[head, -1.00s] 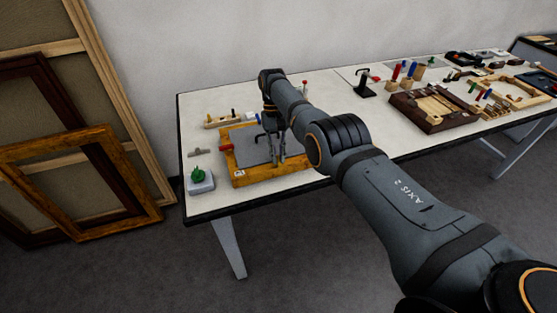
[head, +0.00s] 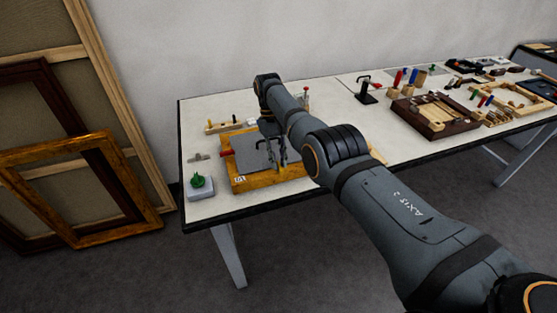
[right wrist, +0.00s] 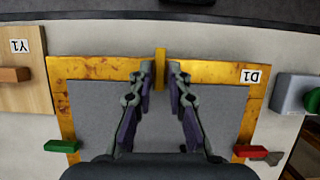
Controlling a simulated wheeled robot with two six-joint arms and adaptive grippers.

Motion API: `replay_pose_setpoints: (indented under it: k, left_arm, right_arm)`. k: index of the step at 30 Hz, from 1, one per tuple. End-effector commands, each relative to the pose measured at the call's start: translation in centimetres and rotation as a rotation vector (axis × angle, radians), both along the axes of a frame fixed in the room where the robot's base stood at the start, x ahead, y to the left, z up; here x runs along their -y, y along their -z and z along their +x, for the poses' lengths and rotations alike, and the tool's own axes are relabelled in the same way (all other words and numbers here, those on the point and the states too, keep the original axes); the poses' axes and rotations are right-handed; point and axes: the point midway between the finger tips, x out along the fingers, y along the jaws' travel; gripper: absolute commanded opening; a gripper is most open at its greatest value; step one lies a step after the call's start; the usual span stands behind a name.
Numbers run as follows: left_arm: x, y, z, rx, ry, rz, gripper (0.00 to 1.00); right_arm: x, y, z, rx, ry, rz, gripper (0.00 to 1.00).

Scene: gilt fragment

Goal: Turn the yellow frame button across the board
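The gilt frame (head: 290,182) lies on the table around a grey board (right wrist: 160,125). In the right wrist view, the yellow button (right wrist: 160,60) sits on the frame's top bar, its length crossing the bar toward the board. My right gripper (right wrist: 161,75) has one fingertip on either side of the button. A narrow gap seems to show on each side, so the fingers look open around it. In the head view, my right gripper (head: 283,162) reaches down over the frame and hides the yellow button. My left gripper is not in view.
A red button (right wrist: 255,150) and a green button (right wrist: 62,146) sit on the frame's side bars. A pale block with a green knob (head: 199,187) stands beside the frame. A brown tray (head: 435,110) and other tools lie further right.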

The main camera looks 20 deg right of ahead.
Motion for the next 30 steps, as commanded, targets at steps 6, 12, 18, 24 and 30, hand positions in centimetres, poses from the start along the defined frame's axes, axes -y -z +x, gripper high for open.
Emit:
replay_pose_setpoints:
  k: [6,12,18,24,30]
  left_arm:
    - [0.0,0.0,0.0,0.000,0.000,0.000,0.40]
    - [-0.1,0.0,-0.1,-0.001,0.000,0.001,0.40]
    - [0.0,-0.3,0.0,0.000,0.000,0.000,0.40]
    - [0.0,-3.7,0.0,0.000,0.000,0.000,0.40]
    - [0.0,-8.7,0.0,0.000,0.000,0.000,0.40]
  right_arm:
    - [0.0,0.1,-0.1,-0.004,0.001,-0.001,0.34]
    - [0.0,0.2,-0.1,-0.005,0.001,-0.001,0.34]
    - [0.1,0.0,-0.1,-0.006,0.019,-0.001,0.34]
    - [0.4,-0.8,-0.2,-0.008,0.271,0.002,0.34]
    - [0.7,-1.1,-0.4,-0.009,0.615,0.002,0.34]
